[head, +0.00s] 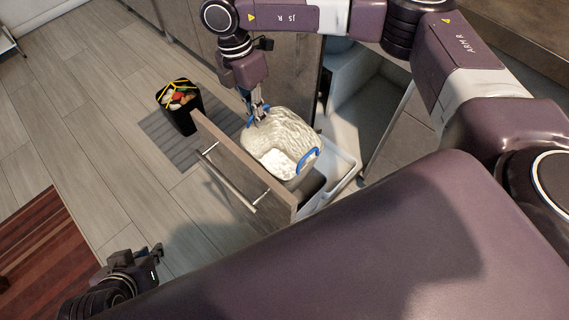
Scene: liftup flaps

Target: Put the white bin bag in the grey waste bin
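The white bin bag (277,132) is spread open, with its mouth upward, at the pulled-out drawer behind the wooden front. A blue handle (308,161) shows on its right side, and some blue shows at its far left edge. My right gripper (258,113) reaches down to that far left edge; its fingers look close together on the bag's rim by the blue part. A dark grey bin (313,183) shows partly below the bag at the right; how deep the bag sits in it is hidden. My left gripper (155,263) is low at the left, away from the bag, and looks open and empty.
The drawer front (235,165) with its metal handle stands out from the cabinet. A white container (345,165) is beside the bag.

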